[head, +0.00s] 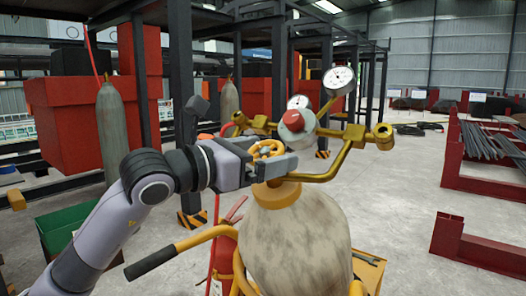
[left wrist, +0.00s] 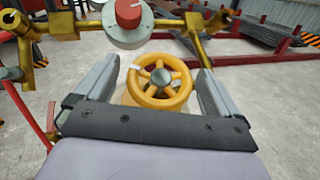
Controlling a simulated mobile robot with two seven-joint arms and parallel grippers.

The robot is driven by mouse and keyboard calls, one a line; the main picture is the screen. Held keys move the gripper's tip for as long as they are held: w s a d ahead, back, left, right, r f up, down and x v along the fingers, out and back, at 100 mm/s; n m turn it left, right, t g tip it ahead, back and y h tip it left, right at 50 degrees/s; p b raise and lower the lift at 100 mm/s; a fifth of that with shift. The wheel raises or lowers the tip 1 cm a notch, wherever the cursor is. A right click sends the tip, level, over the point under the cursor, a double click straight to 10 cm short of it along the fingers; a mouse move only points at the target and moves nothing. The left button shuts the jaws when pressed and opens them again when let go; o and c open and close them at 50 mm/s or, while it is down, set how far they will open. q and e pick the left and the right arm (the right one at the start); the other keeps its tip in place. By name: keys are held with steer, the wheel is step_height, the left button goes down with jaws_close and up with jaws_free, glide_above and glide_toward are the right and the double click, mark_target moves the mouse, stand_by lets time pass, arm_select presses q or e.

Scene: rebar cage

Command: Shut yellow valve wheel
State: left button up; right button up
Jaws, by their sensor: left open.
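The yellow valve wheel (head: 267,149) sits at the neck of a large pale, stained cylinder (head: 297,240). My left gripper (head: 275,160) comes in from the left at the wheel. In the left wrist view the wheel (left wrist: 159,83) shows face-on, with spokes and a grey hub, between the two open fingers of my left gripper (left wrist: 155,88). Gaps show between the fingers and the rim, so it does not look gripped. A regulator with a red knob (head: 294,120) is just beyond the wheel; the knob (left wrist: 128,12) also shows in the left wrist view. My right gripper is not in view.
Brass pipes (head: 328,172) and round gauges (head: 339,78) stand close behind the wheel. A cart handle (head: 150,262) sticks out at the lower left. A green bin (head: 70,228) and red steel blocks (head: 70,125) are at left. Open floor (head: 400,215) lies to the right.

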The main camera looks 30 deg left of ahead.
arm_select(q)
steer(key=c, duration=1)
steer(key=shift+c, duration=0.2)
steer(key=shift+m+h, duration=0.3)
steer(key=shift+a+m+g+h, duration=0.15)
steer(key=shift+m+g+h, duration=0.9)
steer(key=shift+m, duration=0.25)
steer(key=m+g+h, duration=0.1)
steer(key=m, duration=0.1)
steer(key=m+g+h, duration=0.2)
steer(key=shift+w+r+g+p, duration=0.1)
steer(key=shift+r+g+p, duration=0.1)
steer(key=shift+g+p, duration=0.1)
steer(key=m+g+p, duration=0.1)
steer(key=m+g, duration=0.1)
steer(key=m+g+h+p, duration=0.1)
steer(key=m+g, duration=0.2)
steer(key=shift+r+h+p, duration=0.1)
steer(key=shift+h+p, duration=0.15)
steer(key=shift+p, duration=0.1)
steer(key=shift+w+m+g+p, duration=0.1)
steer(key=shift+m+g+p, duration=0.8)
steer(key=shift+m+g, duration=0.45)
steer(key=shift+f, duration=0.2)
